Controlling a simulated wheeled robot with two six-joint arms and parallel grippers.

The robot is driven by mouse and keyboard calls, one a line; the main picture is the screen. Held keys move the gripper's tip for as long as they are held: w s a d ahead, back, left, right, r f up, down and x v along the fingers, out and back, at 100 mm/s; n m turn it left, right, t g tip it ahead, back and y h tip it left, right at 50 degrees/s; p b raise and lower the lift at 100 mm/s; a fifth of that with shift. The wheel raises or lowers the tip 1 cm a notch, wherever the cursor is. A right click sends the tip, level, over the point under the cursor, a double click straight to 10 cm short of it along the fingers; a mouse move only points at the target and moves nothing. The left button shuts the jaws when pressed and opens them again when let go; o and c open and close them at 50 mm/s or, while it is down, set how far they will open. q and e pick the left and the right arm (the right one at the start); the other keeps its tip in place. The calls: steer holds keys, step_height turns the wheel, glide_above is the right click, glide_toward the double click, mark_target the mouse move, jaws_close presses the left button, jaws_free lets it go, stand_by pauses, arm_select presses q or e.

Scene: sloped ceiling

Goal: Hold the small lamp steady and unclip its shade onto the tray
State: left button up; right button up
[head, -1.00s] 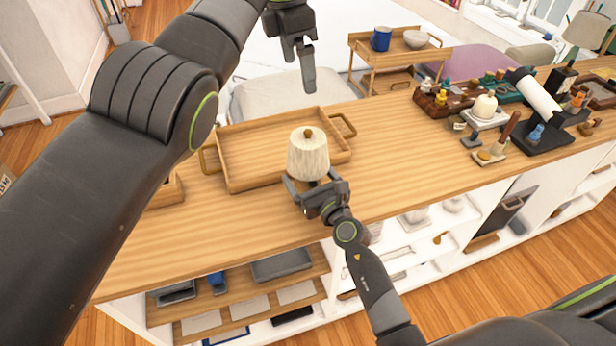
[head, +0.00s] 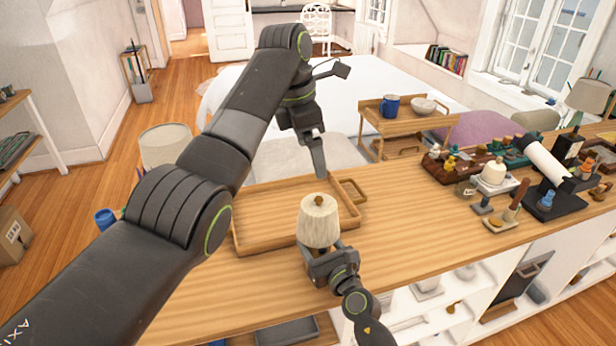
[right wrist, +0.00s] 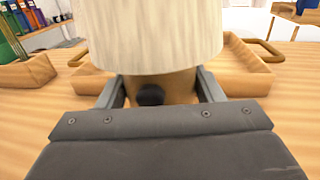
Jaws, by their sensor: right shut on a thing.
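The small lamp with its cream shade (head: 319,221) stands upright on the wooden counter, just in front of the tray (head: 243,243). The shade is on the lamp, with a brown knob on top. My right gripper (head: 322,256) is shut on the lamp's base below the shade; in the right wrist view the brown base (right wrist: 165,84) sits between its two fingers. My left gripper (head: 319,158) hangs above the tray's far side, apart from the shade. Its fingers overlap in the head view, so its opening is unclear. The tray's visible floor is empty.
A crowded group of small items, including a white candle-like piece (head: 494,174) and a black stand with a white roll (head: 540,158), fills the counter's right. A small wooden cart (head: 405,124) with a blue mug (head: 390,105) and bowl stands behind. Counter between lamp and items is clear.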

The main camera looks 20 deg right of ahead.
mark_target(322, 197)
arm_select(q)
steer(key=shift+h, duration=0.5)
steer(key=x, duration=0.5)
steer(key=a+x, duration=0.1)
steer(key=x, duration=0.9)
steer(key=shift+s+a+f, duration=0.1)
steer(key=shift+a+f, duration=0.2)
steer(key=c, duration=1)
steer(key=shift+r, duration=0.15)
steer(key=shift+r, duration=0.95)
